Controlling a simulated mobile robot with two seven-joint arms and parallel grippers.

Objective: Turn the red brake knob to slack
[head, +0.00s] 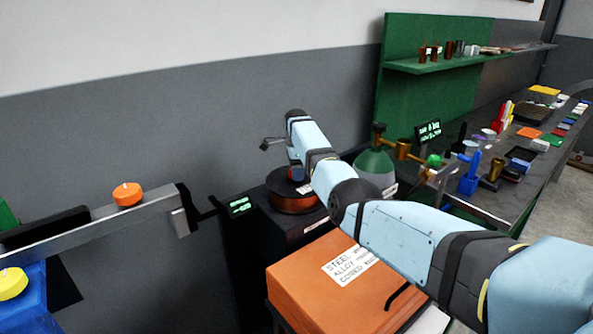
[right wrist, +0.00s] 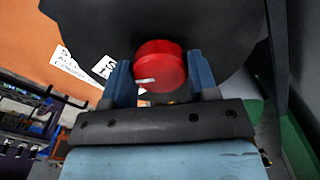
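The red brake knob (right wrist: 160,66) shows in the right wrist view, in front of a dark round disc (right wrist: 225,30). A white mark is on the left of the knob's face. My right gripper (right wrist: 162,78) has one blue finger on each side of the knob, and both look pressed against it. In the head view my right gripper (head: 296,174) is small and reaches down at the copper-coloured wire spool (head: 297,203). The knob is mostly hidden there by the gripper and arm. My left gripper is not in view.
An orange box (head: 318,292) with a white label stands in front of the spool, under my right arm. A grey beam with an orange knob (head: 127,194) is at left. A cluttered bench (head: 510,205) is at right.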

